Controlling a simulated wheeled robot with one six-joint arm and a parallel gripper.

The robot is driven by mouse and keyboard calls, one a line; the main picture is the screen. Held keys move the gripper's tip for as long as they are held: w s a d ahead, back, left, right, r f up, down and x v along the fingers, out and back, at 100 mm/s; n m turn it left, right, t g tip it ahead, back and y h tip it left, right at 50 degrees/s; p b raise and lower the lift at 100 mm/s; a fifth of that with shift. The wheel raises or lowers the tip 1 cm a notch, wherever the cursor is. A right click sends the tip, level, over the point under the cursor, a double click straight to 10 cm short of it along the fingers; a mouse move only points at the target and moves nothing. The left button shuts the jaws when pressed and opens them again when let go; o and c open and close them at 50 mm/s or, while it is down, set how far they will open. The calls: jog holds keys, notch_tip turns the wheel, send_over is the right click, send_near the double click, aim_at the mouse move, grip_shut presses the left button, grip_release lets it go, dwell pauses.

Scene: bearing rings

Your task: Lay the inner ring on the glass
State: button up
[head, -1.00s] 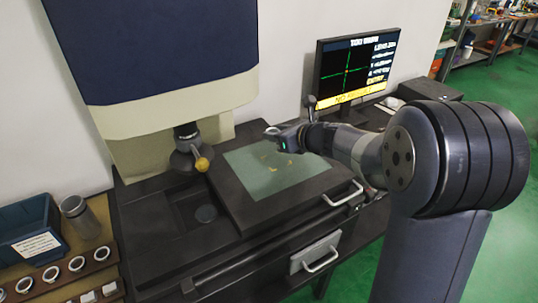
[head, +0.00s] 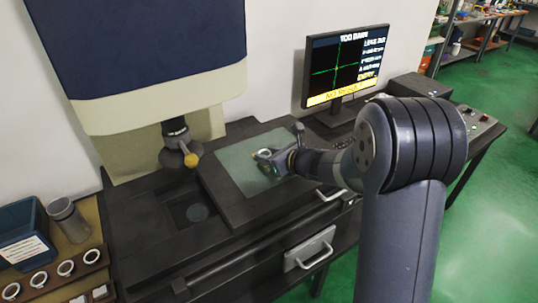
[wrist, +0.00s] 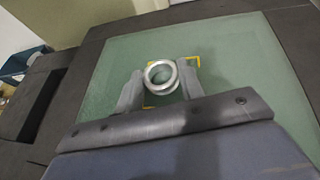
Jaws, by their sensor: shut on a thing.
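My gripper (head: 262,157) is over the glass (head: 236,164) of the measuring machine's stage. In the wrist view my gripper (wrist: 160,82) is shut on a shiny metal ring, the inner ring (wrist: 149,83), between its two fingers. The glass (wrist: 235,70) is a pale green plate below the ring. Yellow corner marks (wrist: 193,60) on the glass show around the ring, partly hidden by the ring and fingers. I cannot tell whether the ring touches the glass or is a little above it.
A monitor (head: 345,66) stands behind at right. At lower left are a blue bin (head: 24,233), a grey cylinder (head: 69,218) and a wooden rack (head: 55,277) holding several rings.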

jog(key=o, duration=1)
jog(key=shift+f, duration=0.1)
jog(key=shift+r+p, duration=0.25)
jog(key=shift+p, duration=0.05)
jog(key=v, duration=1.2)
